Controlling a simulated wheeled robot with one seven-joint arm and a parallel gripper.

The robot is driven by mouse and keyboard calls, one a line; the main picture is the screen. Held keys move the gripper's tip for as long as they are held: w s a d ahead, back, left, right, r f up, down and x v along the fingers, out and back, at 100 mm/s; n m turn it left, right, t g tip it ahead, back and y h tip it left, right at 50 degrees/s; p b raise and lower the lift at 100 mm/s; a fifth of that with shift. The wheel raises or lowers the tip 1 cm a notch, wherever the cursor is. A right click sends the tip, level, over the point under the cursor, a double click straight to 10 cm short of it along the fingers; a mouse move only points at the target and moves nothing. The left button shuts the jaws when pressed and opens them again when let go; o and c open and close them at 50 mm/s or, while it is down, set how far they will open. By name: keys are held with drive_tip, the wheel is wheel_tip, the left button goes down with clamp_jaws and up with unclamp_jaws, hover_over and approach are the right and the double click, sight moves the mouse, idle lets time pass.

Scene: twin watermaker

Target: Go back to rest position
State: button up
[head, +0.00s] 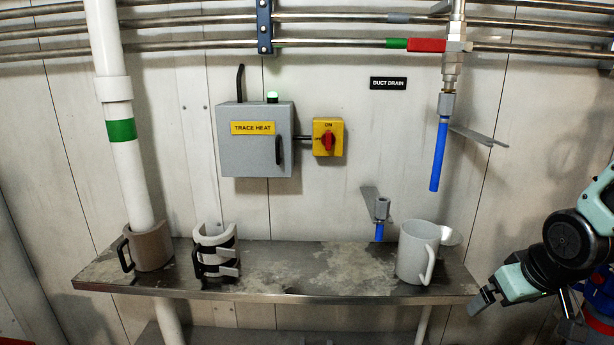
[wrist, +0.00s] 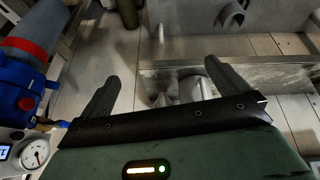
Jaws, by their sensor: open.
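My gripper (head: 486,296) is at the right end of the bench in the head view, just past the bench's right edge and apart from everything on it. In the wrist view its two fingers (wrist: 165,88) stand wide apart with nothing held between them. My arm comes in from the right edge of the head view.
A blue hose (head: 439,155) hangs above. A gauge (wrist: 35,154) sits left in the wrist view.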

drive_tip(key=s+a+r+n+g, duration=0.2)
drive_tip(key=s+a+n, duration=0.1)
drive_tip(key=s+a, duration=0.6)
drive_tip(key=s+a+r+n+g+y, duration=0.1)
drive_tip(key=s+a+r+n+g, duration=0.1)
drive_tip(key=s+a, duration=0.8)
drive_tip(key=shift+s+a+n+g, duration=0.3)
drive_tip(key=shift+a+n+g, duration=0.3)
drive_tip(key=shift+a, duration=0.25)
